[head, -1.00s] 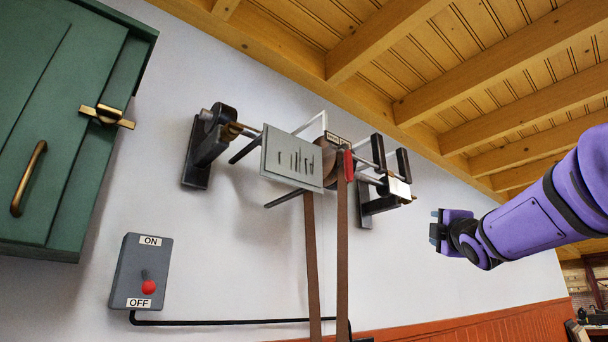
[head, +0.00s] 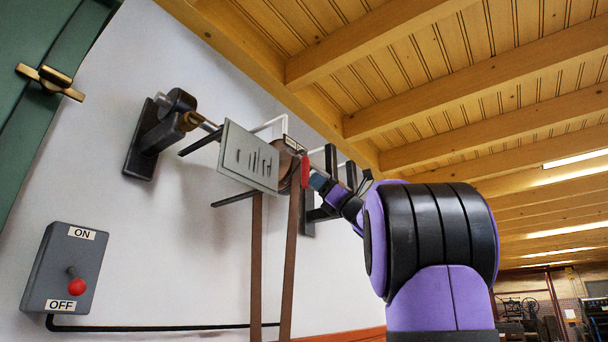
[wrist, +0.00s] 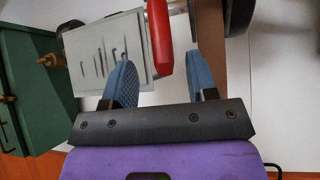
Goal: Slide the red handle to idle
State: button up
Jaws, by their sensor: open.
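The red handle (head: 305,172) is a narrow upright bar beside the drive belt and pulley on the wall-mounted shaft. In the wrist view the red handle (wrist: 160,38) comes down from the top edge, and its lower end appears between my two blue fingertips. My gripper (head: 319,181) is just right of the handle in the head view. It is open in the wrist view (wrist: 160,62), with a finger on each side of the handle's lower end. I cannot tell whether a finger touches it. An idle label cannot be read.
A grey slotted plate (head: 248,157) hangs left of the handle. Brown belts (head: 291,250) run down from the pulley. Black brackets (head: 155,140) hold the shaft on the wall. A switch box (head: 65,268) marked ON and OFF is at lower left, near a green cabinet (head: 40,60).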

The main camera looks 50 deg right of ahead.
aim_at(307, 187)
jog(key=shift+h, duration=0.3)
jog(key=x, duration=0.6)
jog(key=shift+w+r, duration=0.1)
jog(key=shift+r, duration=0.1)
